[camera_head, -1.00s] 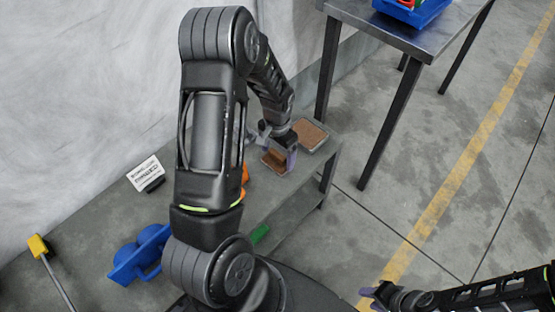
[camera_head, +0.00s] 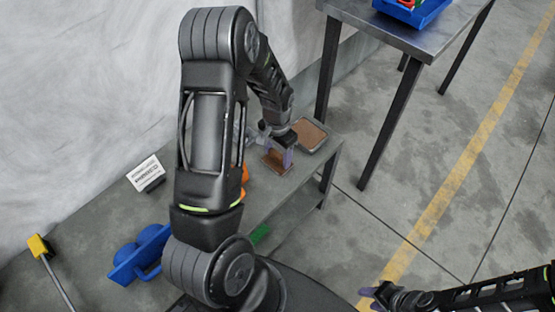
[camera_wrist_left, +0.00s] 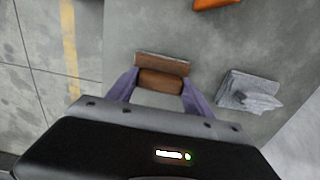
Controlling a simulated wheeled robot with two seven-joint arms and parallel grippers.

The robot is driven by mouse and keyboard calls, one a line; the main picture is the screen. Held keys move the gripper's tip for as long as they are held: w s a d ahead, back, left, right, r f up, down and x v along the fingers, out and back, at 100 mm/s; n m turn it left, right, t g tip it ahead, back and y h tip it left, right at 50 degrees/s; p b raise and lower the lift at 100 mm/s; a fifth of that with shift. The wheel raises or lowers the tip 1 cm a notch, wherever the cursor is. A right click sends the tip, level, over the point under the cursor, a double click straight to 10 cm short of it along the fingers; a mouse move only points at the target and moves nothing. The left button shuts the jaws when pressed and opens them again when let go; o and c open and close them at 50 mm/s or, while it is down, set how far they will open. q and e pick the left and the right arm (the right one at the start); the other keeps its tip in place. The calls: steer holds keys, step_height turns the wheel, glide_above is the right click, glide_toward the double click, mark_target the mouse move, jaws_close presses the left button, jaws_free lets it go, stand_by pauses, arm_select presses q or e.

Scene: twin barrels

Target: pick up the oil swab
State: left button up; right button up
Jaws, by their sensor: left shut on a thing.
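The oil swab appears to be the brown block (camera_head: 278,161) by the far end of the low grey bench; in the left wrist view it shows as a rounded brown grip with a flat brown piece (camera_wrist_left: 162,63) beyond it. My left gripper (camera_head: 283,150) has its purple fingers on either side of the grip and is shut on it. In the left wrist view the gripper (camera_wrist_left: 160,90) spans the grip. Whether the swab touches the bench is unclear. My right gripper (camera_head: 374,294) is at the bottom right, away from the bench, its opening hard to see.
A grey tray with a brown inside (camera_head: 310,135) sits beside the swab. A crumpled grey cloth (camera_wrist_left: 250,92) lies near. A metal table (camera_head: 410,32) rises behind.

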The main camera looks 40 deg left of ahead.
mark_target(278, 154)
arm_select(q)
steer(key=shift+r, duration=0.15)
step_height(278, 154, up, 10)
steer(key=shift+f+p, duration=0.1)
steer(key=shift+p, duration=0.4)
stand_by(0.4)
